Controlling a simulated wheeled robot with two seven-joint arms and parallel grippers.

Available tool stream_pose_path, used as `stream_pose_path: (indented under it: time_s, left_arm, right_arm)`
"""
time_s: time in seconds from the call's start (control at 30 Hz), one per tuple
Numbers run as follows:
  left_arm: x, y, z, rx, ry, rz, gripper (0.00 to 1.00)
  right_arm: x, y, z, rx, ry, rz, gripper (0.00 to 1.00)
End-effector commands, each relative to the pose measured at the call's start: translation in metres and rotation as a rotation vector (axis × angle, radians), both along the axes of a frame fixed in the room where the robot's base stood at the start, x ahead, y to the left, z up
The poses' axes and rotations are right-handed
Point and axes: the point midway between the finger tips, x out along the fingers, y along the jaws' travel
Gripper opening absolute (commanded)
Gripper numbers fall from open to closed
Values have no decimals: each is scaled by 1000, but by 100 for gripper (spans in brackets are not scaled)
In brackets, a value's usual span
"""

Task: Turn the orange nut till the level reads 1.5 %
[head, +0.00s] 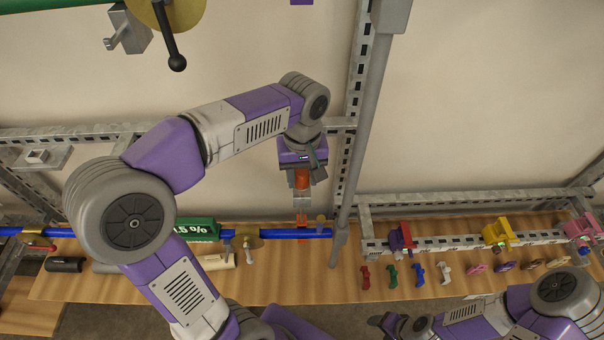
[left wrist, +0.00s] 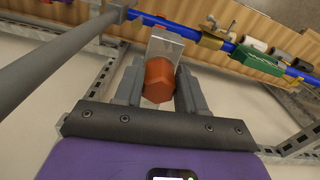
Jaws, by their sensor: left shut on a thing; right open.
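The orange nut (head: 302,178) sits low in front of the wall, above the blue pipe (head: 290,233). My left gripper (head: 301,184) is shut on it from above. In the left wrist view the hexagonal nut (left wrist: 158,80) lies between the two fingers, against a light metal plate (left wrist: 166,45). A green sign (head: 195,229) on the pipe shows white figures ending in ".5 %"; my left arm covers its left part. It also shows in the left wrist view (left wrist: 258,60), unreadable. My right gripper (head: 398,324) is open and empty at the bottom edge.
A grey upright post (head: 365,125) stands close right of my left gripper. A rail (head: 455,243) at right carries coloured clamps. Several small coloured parts lie on the wooden bench (head: 330,285). A brass valve with a black lever (head: 175,50) hangs at top left.

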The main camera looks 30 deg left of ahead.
Motion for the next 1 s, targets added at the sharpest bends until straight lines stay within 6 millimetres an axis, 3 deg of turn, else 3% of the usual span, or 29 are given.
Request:
stream_pose_path:
  time_s: [0.2, 0.23, 0.37, 0.7, 1.0]
  left_arm:
    - [2, 1, 2, 1, -9, 0, 9]
    - [2, 1, 2, 1, -9, 0, 41]
    - [1, 1, 2, 0, -7, 0, 61]
    - [1, 0, 5, 0, -5, -1, 61]
    - [1, 0, 52, 0, -9, -1, 61]
  right_arm:
    - [0, 0, 0, 0, 0, 0, 61]
    - [0, 0, 0, 0, 0, 0, 61]
    - [0, 0, 0, 0, 0, 0, 61]
    - [0, 0, 0, 0, 0, 0, 61]
    - [0, 0, 3, 0, 0, 0, 61]
